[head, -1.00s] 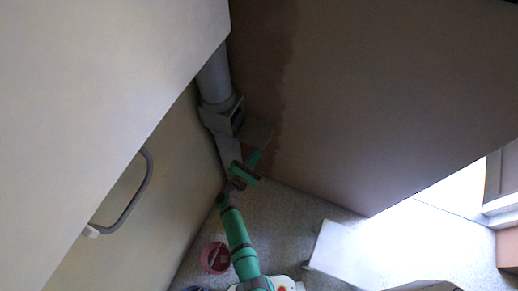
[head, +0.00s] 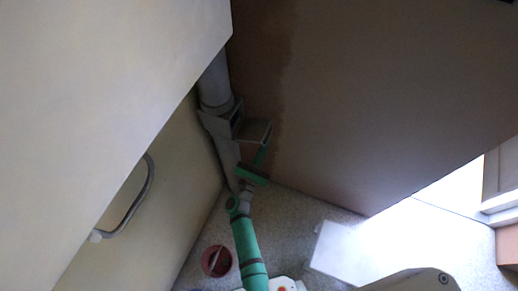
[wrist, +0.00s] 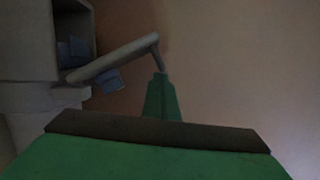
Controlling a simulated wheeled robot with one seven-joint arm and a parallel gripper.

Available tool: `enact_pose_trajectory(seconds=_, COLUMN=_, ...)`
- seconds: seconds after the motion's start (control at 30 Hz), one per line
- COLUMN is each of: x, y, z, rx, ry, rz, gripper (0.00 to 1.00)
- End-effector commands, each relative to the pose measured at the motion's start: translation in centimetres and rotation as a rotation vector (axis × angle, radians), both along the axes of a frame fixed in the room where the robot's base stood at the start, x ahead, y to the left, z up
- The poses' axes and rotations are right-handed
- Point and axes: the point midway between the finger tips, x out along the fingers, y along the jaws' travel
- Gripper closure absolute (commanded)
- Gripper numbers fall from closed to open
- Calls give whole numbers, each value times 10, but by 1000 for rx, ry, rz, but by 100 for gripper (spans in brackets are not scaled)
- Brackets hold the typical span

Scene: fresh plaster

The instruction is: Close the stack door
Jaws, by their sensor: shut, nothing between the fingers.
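The stack is a grey vertical pipe (head: 214,82) in the corner, with a box-like opening (head: 222,122) on it. Its door (head: 256,130) stands open, sticking out to the right of the box. In the wrist view the door (wrist: 112,60) slants up to the right from the dark opening (wrist: 76,36), with a short bent piece at its outer end. My green gripper (head: 264,154) is shut and empty. Its fingertips (wrist: 160,78) are just below the door's outer end; I cannot tell whether they touch it. Bluish pieces show in the opening and under the door.
A brown wall (head: 380,100) rises close to the right of the stack. A pale wall with a grey grab rail (head: 132,205) is at left. A reddish bucket (head: 217,260) stands on the speckled floor left of my arm. Bright floor lies at right.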

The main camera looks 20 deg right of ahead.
Motion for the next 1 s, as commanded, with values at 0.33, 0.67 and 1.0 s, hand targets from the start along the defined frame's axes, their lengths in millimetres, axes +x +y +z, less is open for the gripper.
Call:
enact_pose_trajectory(seconds=0.33, x=1, y=2, z=40, rx=-256, ry=203, rz=1, gripper=100)
enact_pose_trajectory(seconds=0.67, x=10, y=12, z=74, rx=-499, ry=395, rz=-1, gripper=100)
enact_pose_trajectory(seconds=1.0, x=23, y=29, z=98, rx=-684, ry=542, rz=2, gripper=100)
